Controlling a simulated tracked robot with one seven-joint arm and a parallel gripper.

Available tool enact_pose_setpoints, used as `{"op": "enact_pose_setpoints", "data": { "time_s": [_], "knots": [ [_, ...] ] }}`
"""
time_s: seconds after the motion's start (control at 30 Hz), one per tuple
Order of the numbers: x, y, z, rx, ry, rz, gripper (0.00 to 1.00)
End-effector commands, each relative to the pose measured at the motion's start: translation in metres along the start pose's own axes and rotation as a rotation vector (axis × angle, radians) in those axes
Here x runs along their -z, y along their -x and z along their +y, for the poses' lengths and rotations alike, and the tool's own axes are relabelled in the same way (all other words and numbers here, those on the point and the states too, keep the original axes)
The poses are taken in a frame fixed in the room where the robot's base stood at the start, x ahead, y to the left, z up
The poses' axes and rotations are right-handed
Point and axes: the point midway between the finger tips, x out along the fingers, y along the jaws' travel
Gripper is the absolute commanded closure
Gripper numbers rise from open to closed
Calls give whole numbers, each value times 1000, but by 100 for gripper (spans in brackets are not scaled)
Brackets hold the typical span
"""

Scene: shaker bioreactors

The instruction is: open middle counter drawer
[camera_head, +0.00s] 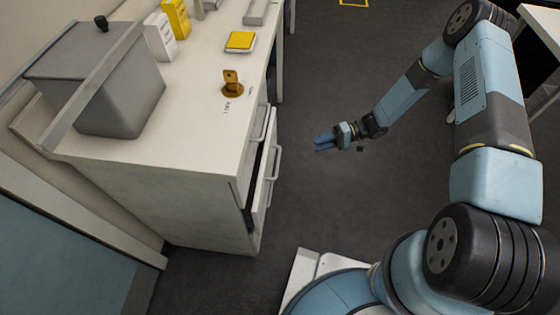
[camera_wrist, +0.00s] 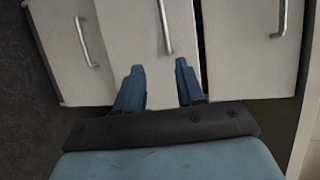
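The white counter (camera_head: 150,165) stands at the left in the head view. Its middle drawer (camera_head: 265,185) sticks out a little, with a dark gap behind its front; its bar handle (camera_head: 276,164) faces the floor space. In the wrist view three fronts lie side by side; the middle drawer (camera_wrist: 130,40) has a handle (camera_wrist: 165,27) and a dark gap on its right edge. My gripper (camera_head: 318,142) is to the right of the counter, apart from the handle. In the wrist view my gripper (camera_wrist: 160,78) has its two blue fingers spread, with nothing between them.
The neighbouring drawer handles (camera_wrist: 87,42) (camera_wrist: 282,18) flank the middle one. On the counter are a grey box (camera_head: 110,95), a yellow pad (camera_head: 240,41) and a brown-gold fitting (camera_head: 231,84). The dark floor (camera_head: 330,200) between counter and arm is clear.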

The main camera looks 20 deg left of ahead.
Motion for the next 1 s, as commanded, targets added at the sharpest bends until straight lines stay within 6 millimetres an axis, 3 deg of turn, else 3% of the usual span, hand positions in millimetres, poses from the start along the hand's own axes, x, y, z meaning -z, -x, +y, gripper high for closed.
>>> {"op": "enact_pose_setpoints", "data": {
  "time_s": [0.2,0.37,0.8,1.0],
  "knots": [
    [0,2,0,0,1,0,62],
    [2,19,0,-1,2,2,62],
    [4,103,1,0,1,2,62],
    [4,130,1,0,1,0,62]
  ]
}}
